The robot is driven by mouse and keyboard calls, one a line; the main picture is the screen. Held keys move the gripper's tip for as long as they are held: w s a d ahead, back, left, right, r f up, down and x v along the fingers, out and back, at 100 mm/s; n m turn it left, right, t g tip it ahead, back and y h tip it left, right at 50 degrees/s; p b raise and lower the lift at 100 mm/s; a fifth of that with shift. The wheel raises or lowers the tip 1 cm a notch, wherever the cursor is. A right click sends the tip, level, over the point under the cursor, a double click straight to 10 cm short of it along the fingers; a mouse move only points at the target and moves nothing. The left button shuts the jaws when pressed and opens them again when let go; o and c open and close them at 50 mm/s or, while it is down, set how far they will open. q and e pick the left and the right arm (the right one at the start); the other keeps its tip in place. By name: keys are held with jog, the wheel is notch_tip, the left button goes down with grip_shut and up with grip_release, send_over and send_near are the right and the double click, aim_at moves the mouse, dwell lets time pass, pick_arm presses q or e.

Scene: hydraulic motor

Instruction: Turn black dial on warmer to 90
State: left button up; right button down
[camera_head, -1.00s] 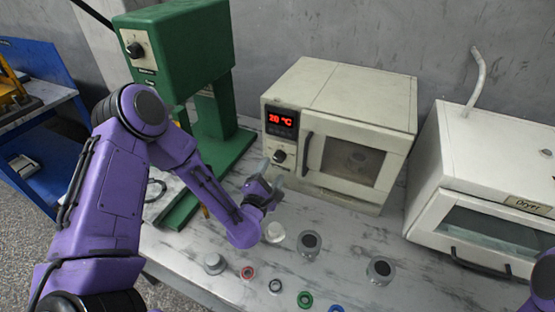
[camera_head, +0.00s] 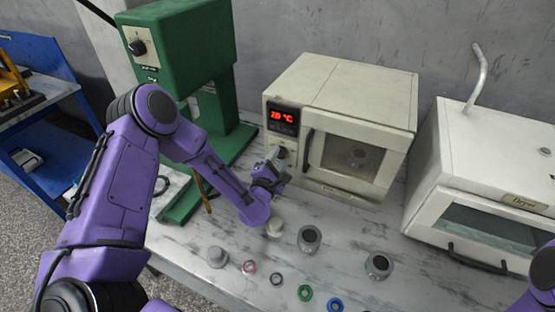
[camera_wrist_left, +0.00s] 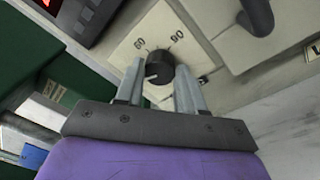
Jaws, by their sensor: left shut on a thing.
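The warmer (camera_head: 345,95) is a cream box with a window door, standing at the back of the table. Its red display (camera_head: 282,117) appears to read 20 °C, slightly blurred. My left gripper (camera_head: 276,157) is at the warmer's front below the display. In the left wrist view its two fingers (camera_wrist_left: 160,85) are shut on the black dial, one on each side. The head view mostly hides the dial behind the fingers.
The warmer's door handle (camera_head: 308,150) is close to the right of my left gripper. A green press (camera_head: 185,50) stands left, a white dryer (camera_head: 490,190) right. Several small rings and metal parts, including a grey cylinder (camera_head: 309,238), lie on the table in front.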

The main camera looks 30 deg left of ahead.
pick_arm(q)
jog(key=m+b, duration=0.2)
jog(key=shift+f+m, duration=0.2)
jog(key=shift+m, duration=0.2)
jog(key=m+b, duration=0.1)
jog(key=m, duration=0.1)
jog(key=m+b, duration=0.2)
jog(key=shift+m+t+h, duration=0.3)
jog(key=m+b, duration=0.2)
jog(key=m, duration=0.3)
jog(key=shift+f, duration=0.1)
jog(key=m+b, duration=0.2)
jog(key=m, duration=0.2)
jog(key=shift+a+t+h, duration=0.1)
jog(key=shift+t+h, duration=0.2)
jog(key=shift+h, duration=0.1)
jog(key=m+h+b, duration=0.1)
jog(key=m+b, duration=0.2)
jog(key=m, duration=0.3)
jog(key=shift+a+m, duration=0.1)
jog(key=shift+m, duration=0.3)
jog(key=m+b, duration=0.2)
jog(key=m, duration=0.4)
jog(key=shift+a+h, duration=0.1)
jog(key=shift+h, duration=0.3)
jog(key=shift+m, duration=0.4)
